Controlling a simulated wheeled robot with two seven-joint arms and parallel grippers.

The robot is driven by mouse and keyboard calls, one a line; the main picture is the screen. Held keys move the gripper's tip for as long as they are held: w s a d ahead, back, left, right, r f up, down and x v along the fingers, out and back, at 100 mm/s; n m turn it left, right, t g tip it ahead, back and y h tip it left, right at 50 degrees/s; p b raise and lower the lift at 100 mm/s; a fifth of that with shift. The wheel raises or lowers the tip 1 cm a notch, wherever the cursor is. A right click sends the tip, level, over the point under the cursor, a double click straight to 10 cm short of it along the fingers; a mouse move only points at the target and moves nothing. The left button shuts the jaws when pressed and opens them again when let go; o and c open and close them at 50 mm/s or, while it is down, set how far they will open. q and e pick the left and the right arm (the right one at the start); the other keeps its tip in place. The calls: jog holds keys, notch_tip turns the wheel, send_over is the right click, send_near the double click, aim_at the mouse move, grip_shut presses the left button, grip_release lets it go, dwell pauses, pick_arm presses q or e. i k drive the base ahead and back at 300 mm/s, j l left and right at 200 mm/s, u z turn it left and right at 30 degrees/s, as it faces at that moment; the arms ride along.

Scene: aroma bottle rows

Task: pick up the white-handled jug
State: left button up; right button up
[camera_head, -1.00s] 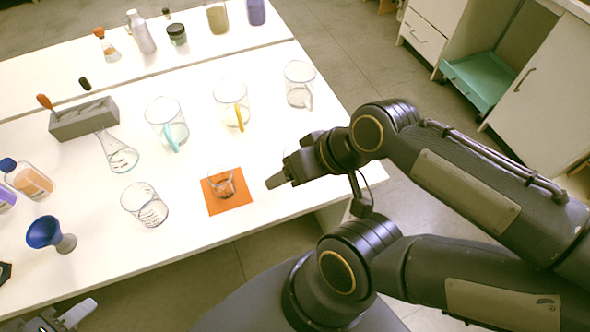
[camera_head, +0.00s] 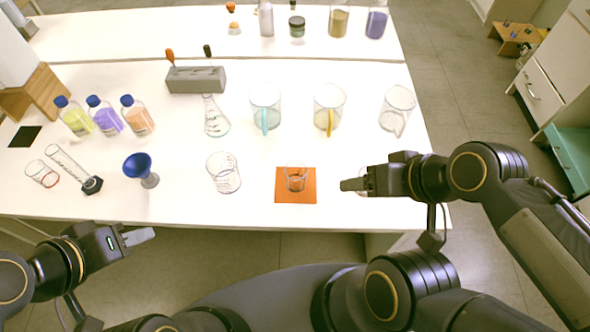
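The white-handled jug (camera_head: 398,98) is a clear glass jug with a pale handle. It stands upright on the white table, rightmost in a row of three jugs. The others are a blue-handled jug (camera_head: 265,97) and a yellow-handled jug (camera_head: 329,99). My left gripper (camera_head: 140,237) is low at the left, off the table's front edge, far from the jug; no object shows in it. My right gripper (camera_head: 355,184) is nearer the viewer than the white-handled jug and apart from it in the picture. Both grippers are seen side-on, so their finger gaps are hidden.
A small beaker (camera_head: 296,182) stands on an orange mat (camera_head: 283,196), left of my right gripper. A glass beaker (camera_head: 223,172), a blue funnel (camera_head: 138,166) and several capped bottles stand farther left. A grey rack (camera_head: 196,80) is behind.

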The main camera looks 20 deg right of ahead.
aim_at(399, 103)
jog(key=z, duration=1.35)
jog(key=l+u, duration=0.6)
jog(key=l, duration=0.15)
jog(key=k+l+u, duration=0.15)
jog(key=l+u, duration=0.2)
jog(key=k+l+u, duration=0.15)
jog(key=l+u, duration=0.15)
jog(key=k+l+u, duration=0.15)
jog(key=l+u, duration=0.15)
jog(key=i+l+u, duration=0.1)
jog(key=l+u, duration=1.2)
jog(key=k+l+u, duration=0.1)
jog(key=l+u, duration=0.35)
